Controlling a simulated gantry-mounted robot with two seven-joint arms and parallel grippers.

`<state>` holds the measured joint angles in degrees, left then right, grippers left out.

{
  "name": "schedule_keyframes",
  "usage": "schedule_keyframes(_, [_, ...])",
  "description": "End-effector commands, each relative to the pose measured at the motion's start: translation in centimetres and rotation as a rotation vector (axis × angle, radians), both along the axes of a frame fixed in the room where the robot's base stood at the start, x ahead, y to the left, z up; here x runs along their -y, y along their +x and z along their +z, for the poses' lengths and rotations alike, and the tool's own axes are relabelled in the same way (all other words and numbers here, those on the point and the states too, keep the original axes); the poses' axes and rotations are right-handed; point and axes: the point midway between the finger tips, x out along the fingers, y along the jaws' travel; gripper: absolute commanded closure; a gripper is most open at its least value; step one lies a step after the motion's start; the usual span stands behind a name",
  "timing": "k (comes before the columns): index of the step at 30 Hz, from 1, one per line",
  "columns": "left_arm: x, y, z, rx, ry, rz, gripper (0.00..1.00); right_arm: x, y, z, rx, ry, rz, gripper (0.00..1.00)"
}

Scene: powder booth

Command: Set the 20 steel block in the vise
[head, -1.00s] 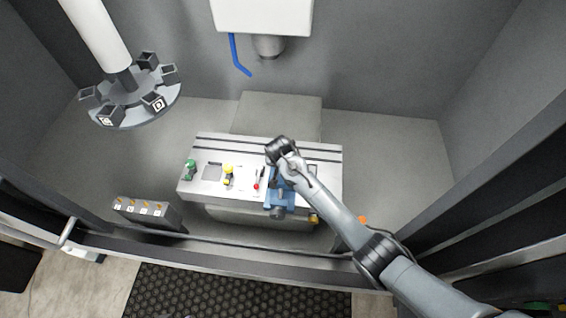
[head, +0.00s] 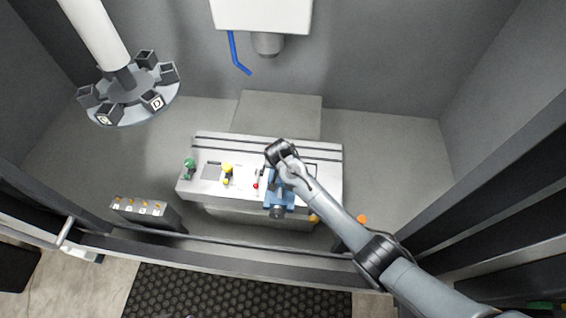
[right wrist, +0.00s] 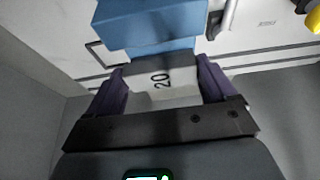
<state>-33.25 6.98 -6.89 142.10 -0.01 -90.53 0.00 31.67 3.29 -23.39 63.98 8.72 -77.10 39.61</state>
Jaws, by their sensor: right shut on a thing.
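The steel block (right wrist: 165,92), marked 20, sits between the purple fingers of my right gripper (right wrist: 166,88) in the right wrist view. The gripper is shut on it. The blue vise (right wrist: 150,22) is just beyond the block in that view, with a dark band between them. I cannot tell whether the block is seated between the vise jaws or only close to them. In the head view the vise (head: 279,201) stands at the bench front, partly under my right arm, which hides the block. My left gripper is not in view.
The white bench (head: 210,190) carries a green-topped item (head: 189,168), a yellow-topped item (head: 227,174) and a small red knob (head: 256,186). A carousel (head: 130,100) with dark boxes hangs at upper left. A grey rack (head: 145,213) stands left of the bench.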

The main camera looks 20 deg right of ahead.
Motion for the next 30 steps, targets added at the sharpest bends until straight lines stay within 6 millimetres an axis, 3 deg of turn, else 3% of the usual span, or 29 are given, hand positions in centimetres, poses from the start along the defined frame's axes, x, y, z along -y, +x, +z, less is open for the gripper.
schedule_keyframes(17, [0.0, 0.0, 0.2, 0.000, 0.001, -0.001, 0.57, -0.1, -0.1, -0.2, 0.001, 0.001, -0.001, 0.55])
schedule_keyframes(30, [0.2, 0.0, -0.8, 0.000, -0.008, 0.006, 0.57, -0.1, -0.1, -1.8, 0.001, 0.001, -0.001, 0.55])
